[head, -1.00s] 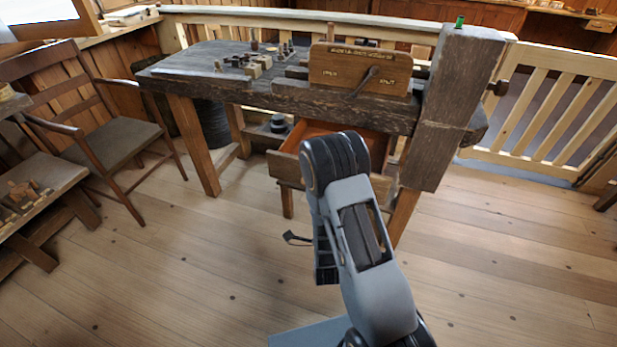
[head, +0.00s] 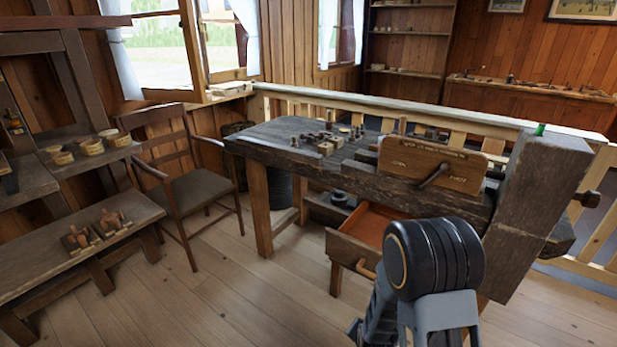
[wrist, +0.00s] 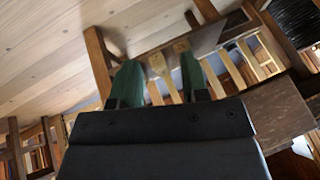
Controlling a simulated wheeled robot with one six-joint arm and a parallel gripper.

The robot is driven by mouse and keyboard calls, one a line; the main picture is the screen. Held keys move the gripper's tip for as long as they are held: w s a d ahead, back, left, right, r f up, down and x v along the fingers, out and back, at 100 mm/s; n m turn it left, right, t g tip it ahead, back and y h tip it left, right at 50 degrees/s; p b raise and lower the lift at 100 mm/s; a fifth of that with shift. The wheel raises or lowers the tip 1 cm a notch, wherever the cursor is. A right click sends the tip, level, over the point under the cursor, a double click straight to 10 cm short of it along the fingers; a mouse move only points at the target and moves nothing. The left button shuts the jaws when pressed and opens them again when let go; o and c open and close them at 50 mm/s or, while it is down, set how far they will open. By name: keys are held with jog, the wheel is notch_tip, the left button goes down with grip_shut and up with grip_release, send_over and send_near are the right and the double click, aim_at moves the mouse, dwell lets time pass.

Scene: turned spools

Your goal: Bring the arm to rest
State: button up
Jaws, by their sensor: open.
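My gripper (wrist: 160,78) shows in the wrist view with its two green fingers apart. Nothing is held between them; tilted wooden slats and boards show behind, at a distance I cannot tell. In the head view my arm stands at the bottom right, in front of the workbench (head: 290,142). Its rounded dark joint covers part of the open drawer (head: 345,246). My gripper cannot be made out in the head view.
A chair (head: 205,190) stands left of the workbench. A low bench (head: 50,250) with wooden tools is at far left, below a shelf with round boxes (head: 92,146). A railing (head: 400,115) runs behind the workbench. The floor (head: 220,305) in front is clear.

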jog(key=s+r+n+g+p, duration=0.1)
jog(key=r+p, duration=0.4)
jog(key=r, duration=0.9)
jog(key=s+d+r+n+p, duration=0.1)
jog(key=s+r+n+p, duration=0.3)
jog(key=r, duration=1.1)
jog(key=s+r+n+g+p, duration=0.1)
jog(key=s+r+n+p, duration=0.2)
jog(key=r, duration=1.1)
jog(key=s+p, duration=0.2)
jog(key=p, duration=0.2)
jog(key=shift+s+d+r+g, duration=0.15)
jog(key=shift+s+r+g, duration=0.05)
jog(key=shift+r+g, duration=0.1)
jog(key=shift+d, duration=0.1)
